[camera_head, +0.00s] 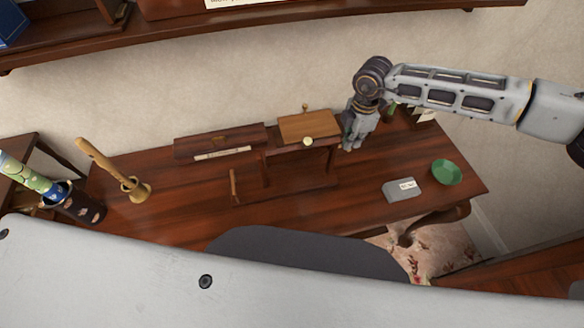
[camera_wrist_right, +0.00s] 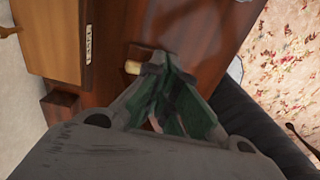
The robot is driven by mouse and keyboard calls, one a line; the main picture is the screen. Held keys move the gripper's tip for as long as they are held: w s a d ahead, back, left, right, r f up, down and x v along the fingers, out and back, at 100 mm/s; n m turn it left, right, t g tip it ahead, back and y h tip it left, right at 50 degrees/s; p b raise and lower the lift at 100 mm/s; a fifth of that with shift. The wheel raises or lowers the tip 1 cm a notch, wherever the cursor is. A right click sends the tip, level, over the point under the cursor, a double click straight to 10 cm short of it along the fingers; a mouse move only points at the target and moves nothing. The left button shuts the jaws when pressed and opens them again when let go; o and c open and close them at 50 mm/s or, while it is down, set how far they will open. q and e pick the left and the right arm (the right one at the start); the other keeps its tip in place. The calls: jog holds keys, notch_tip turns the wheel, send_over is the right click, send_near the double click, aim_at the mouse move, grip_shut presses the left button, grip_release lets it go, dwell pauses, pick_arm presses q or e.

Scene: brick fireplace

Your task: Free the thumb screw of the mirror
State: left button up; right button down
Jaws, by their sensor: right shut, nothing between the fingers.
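A lighter brown wooden panel (camera_head: 310,127), which looks like the back of the mirror, stands on the dark desk. A round pale brass knob (camera_head: 308,141) shows at its front edge and a smaller one (camera_head: 305,107) at its back edge; I cannot tell which is the thumb screw. My right gripper (camera_head: 348,147) is shut and empty, just right of the panel. In the right wrist view the panel (camera_wrist_right: 50,40) is at the left, and a yellowish knob (camera_wrist_right: 132,67) lies just left of my shut fingertips (camera_wrist_right: 160,64), with contact unclear. My left gripper is out of view.
The desk (camera_head: 200,180) holds a grey box (camera_head: 402,189) and a green bowl (camera_head: 446,172) at the right. A shelf (camera_head: 250,27) runs above. The front-left desktop is clear.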

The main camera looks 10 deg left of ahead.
jog(key=shift+f, duration=0.3)
jog(key=shift+s+d+r, duration=0.1)
jog(key=shift+s+d, duration=0.1)
jog(key=shift+s, duration=0.35)
dwell(0.5)
notch_tip(320, 180, up, 7)
jog(key=p, duration=0.2)
dwell(1.0)
dwell(0.4)
jog(key=shift+r, duration=0.15)
notch_tip(320, 180, up, 12)
dwell(0.6)
jog(key=shift+f, duration=0.2)
dwell(0.4)
